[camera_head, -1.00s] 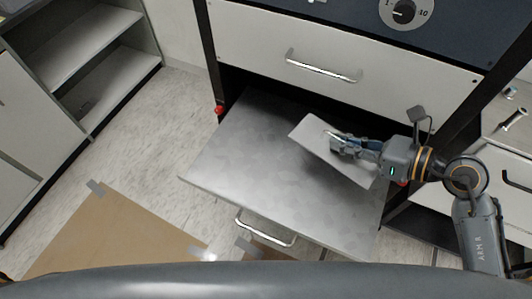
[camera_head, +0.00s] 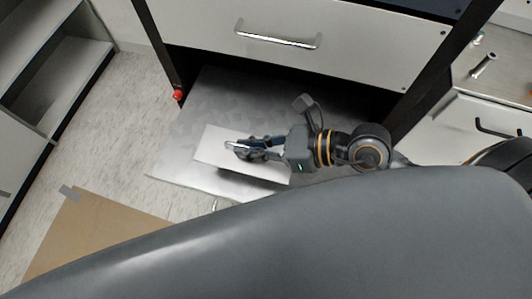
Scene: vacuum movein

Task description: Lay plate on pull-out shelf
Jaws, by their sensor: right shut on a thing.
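The plate (camera_head: 212,150) is a thin, pale, rectangular sheet. My right gripper (camera_head: 236,147) is shut on it and holds it over the pull-out shelf. The grey metal pull-out shelf (camera_head: 215,97) stands out from the cabinet below the drawer. A dark shadow lies under the plate's near edge; I cannot tell whether the plate touches the shelf. My left gripper is not in view.
A white drawer with a metal handle (camera_head: 277,40) is above the shelf. A red knob (camera_head: 178,95) sits at the shelf's left. Open shelving (camera_head: 62,80) stands at the left, and a brown sheet (camera_head: 90,240) lies on the floor. A counter (camera_head: 495,65) is at the right.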

